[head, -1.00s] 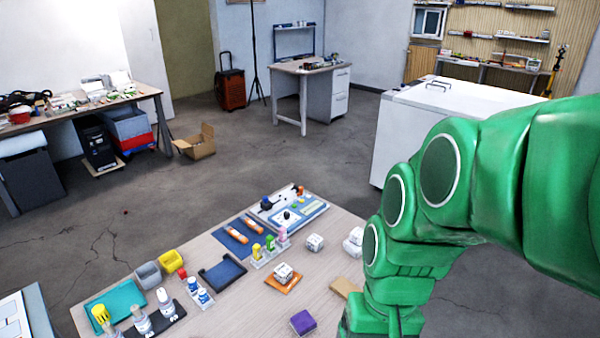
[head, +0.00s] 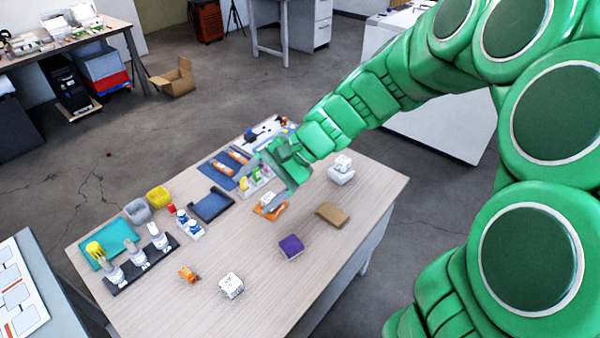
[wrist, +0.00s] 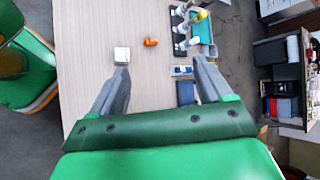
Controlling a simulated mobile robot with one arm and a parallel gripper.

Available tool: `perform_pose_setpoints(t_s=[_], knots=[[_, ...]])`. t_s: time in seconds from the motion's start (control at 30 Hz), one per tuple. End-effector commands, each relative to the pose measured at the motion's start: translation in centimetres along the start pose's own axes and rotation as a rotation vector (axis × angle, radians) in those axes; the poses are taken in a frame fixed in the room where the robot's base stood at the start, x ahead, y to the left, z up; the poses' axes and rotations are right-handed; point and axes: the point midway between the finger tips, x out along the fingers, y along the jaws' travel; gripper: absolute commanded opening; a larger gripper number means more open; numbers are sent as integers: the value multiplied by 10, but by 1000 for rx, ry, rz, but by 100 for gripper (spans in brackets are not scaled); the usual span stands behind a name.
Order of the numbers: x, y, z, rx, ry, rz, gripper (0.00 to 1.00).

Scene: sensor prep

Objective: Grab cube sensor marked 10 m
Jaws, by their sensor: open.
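Several white cube sensors are on the wooden table (head: 250,310). One cube (head: 231,285) lies near the front edge with dark marks on it; it also shows in the wrist view (wrist: 122,54), beyond the left fingertip. A third (head: 343,162) rests on a white base at the right. The marks are too small to read, so I cannot tell which is 10 m. My gripper (head: 276,182) is open and empty above the table; its fingers also show in the wrist view (wrist: 160,70).
A purple block (head: 291,246), a tan block (head: 332,214) and a small orange item (head: 188,274) lie on the table. Bottles in a black rack (head: 140,265), a teal tray (head: 110,242) and cups stand at the left. The front right of the table is clear.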

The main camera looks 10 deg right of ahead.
Motion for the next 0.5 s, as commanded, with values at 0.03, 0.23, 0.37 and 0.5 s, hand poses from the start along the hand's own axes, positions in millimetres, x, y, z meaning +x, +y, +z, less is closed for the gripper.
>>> perform_pose_setpoints(t_s=[0.03,0.23,0.37,0.5], knots=[[3,-7,-11,33,-9,-32,79],[9,-31,-53,165,-33,-158,79],[10,-44,-85,256,-39,-241,79],[12,-53,-122,360,-45,-324,79]])
